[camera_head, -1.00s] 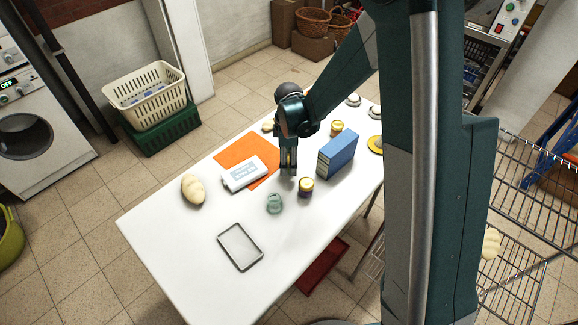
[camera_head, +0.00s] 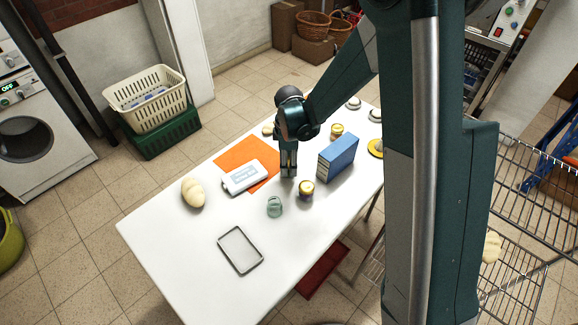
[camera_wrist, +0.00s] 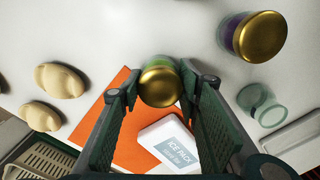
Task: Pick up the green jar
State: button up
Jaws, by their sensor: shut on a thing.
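The green jar has a gold lid (camera_wrist: 160,86), and a little green (camera_wrist: 167,62) shows below it in the wrist view. It stands between the two fingers of my gripper (camera_wrist: 162,88), which is shut on it. In the head view my gripper (camera_head: 288,173) points down at the white table, and its fingers mostly hide the jar. I cannot tell whether the jar's base touches the table.
A purple jar with a gold lid (camera_head: 306,188) stands close by at right. A clear greenish glass (camera_head: 274,207), ice pack (camera_head: 243,178), orange mat (camera_head: 231,152), blue box (camera_head: 338,155) and metal tray (camera_head: 240,250) lie around.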

jog(key=shift+r+p, duration=1.05)
jog(key=shift+r, duration=3.9)
